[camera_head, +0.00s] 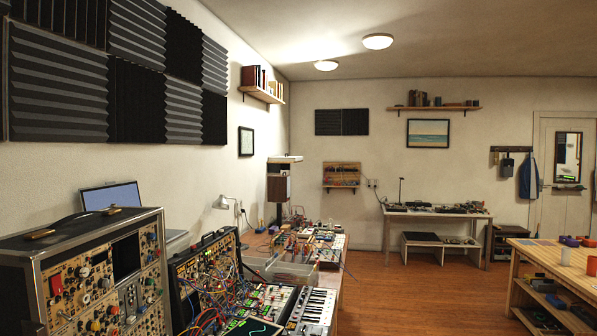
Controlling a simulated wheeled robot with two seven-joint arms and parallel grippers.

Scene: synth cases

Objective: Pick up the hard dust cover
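I cannot clearly make out a hard dust cover. A clear, greyish box-like piece (290,271) on the left workbench, behind the small keyboard, may be it, but it is too small to be sure. It lies among modules and cables, and part of it is hidden by the gear in front. Neither of my grippers shows in this view.
A large modular synth case (95,275) stands at the near left, with a patched case (212,275) and a keyboard (313,308) beside it. A wooden bench (535,258) is at the right; a table (437,215) stands at the back. The wooden floor (420,290) between is clear.

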